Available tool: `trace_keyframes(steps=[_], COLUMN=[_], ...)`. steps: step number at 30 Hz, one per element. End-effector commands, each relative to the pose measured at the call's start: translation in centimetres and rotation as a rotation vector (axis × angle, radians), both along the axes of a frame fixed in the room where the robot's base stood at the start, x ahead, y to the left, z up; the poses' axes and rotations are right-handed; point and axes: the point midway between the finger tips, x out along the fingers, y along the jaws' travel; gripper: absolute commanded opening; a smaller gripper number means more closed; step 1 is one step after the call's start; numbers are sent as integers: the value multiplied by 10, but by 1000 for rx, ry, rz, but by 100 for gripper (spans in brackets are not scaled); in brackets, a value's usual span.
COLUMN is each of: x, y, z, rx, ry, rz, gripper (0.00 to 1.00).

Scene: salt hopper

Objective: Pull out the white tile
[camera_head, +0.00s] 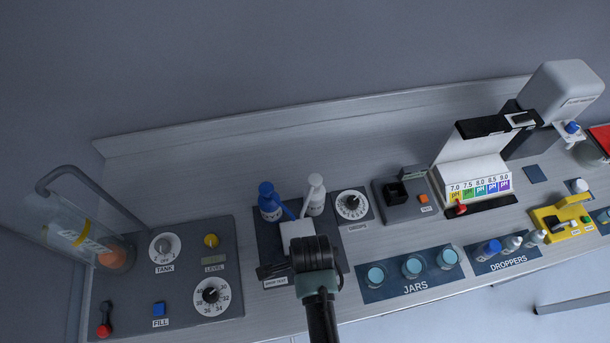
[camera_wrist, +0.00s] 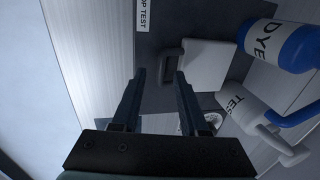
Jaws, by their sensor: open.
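The white tile (camera_head: 297,231) lies on the dark drop-test mat (camera_head: 268,236), partly hidden behind my gripper (camera_head: 300,258) in the head view. In the wrist view the tile (camera_wrist: 207,65) lies flat just beyond the fingers, with a dark grip (camera_wrist: 172,66) at its left edge. My gripper (camera_wrist: 160,78) is open and empty, its two dark fingers pointing at the tile's grip side. The grip appears near the right fingertip; I cannot tell whether they touch.
The blue dye bottle (camera_head: 268,203) and white test bottle (camera_head: 315,195) stand just behind the tile. The drops dial (camera_head: 352,204) is to the right. The jars rack (camera_head: 412,270) is at the front right, and a control panel (camera_head: 185,265) is at the left.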

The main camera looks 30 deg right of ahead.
Motion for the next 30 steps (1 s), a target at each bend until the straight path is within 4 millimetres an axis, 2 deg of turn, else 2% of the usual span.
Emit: trace_keyframes(steps=[6, 14, 22, 30], x=[2, 3, 3, 3], y=[-1, -1, -1, -1], z=[-11, -12, -12, -12], rx=[0, 0, 0, 0], ry=[-1, -1, -1, -1], rz=[0, 1, 1, 1], gripper=[44, 44, 0, 0])
